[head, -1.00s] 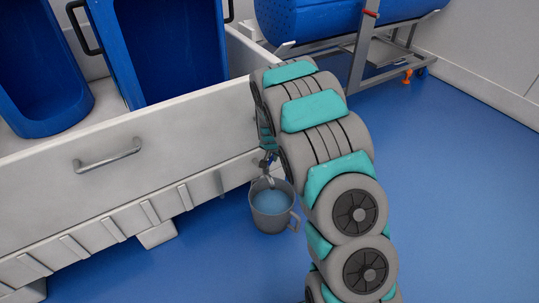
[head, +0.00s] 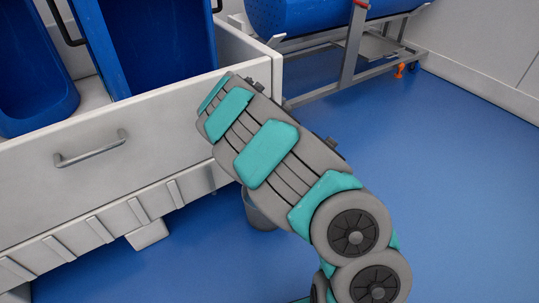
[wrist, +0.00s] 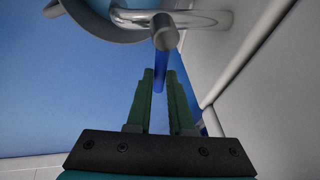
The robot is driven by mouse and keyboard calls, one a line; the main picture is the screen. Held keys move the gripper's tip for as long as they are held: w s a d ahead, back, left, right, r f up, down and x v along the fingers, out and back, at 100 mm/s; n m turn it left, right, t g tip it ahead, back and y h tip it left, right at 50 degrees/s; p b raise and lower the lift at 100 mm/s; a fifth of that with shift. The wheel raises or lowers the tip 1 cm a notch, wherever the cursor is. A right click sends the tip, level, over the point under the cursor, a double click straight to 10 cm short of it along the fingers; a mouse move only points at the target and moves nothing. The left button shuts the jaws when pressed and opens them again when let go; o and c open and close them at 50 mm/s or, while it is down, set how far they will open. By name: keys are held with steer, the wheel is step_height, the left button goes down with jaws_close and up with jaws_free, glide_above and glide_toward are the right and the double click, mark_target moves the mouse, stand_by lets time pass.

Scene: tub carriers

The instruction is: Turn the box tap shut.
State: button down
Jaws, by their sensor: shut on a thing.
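The white box (head: 100,185) stands at the left in the head view. Its tap is hidden there behind my arm. In the wrist view a round metal spout (wrist: 165,36) points toward the camera, with a metal pipe (wrist: 200,19) behind it. My gripper (wrist: 160,75) has its green fingers close together on a narrow blue lever (wrist: 159,72), which looks like the tap's handle. The lever lies just below the spout in the picture. A grey jug (head: 257,212) is on the floor by the box, mostly hidden by my arm. Water flow cannot be seen.
Blue tubs (head: 150,50) stand in the box, and a metal handle (head: 90,150) is on its front. A blue drum (head: 310,15) lies on a metal trolley (head: 350,55) at the back. The blue floor (head: 450,190) at the right is clear.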

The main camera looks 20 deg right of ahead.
steer(key=shift+s, duration=0.1)
stand_by(0.3)
steer(key=c, duration=0.8)
jaws_free()
steer(key=v, duration=0.7)
steer(key=shift+s+a+r, duration=0.1)
steer(key=shift+a+r, duration=0.05)
steer(key=shift+r, duration=0.15)
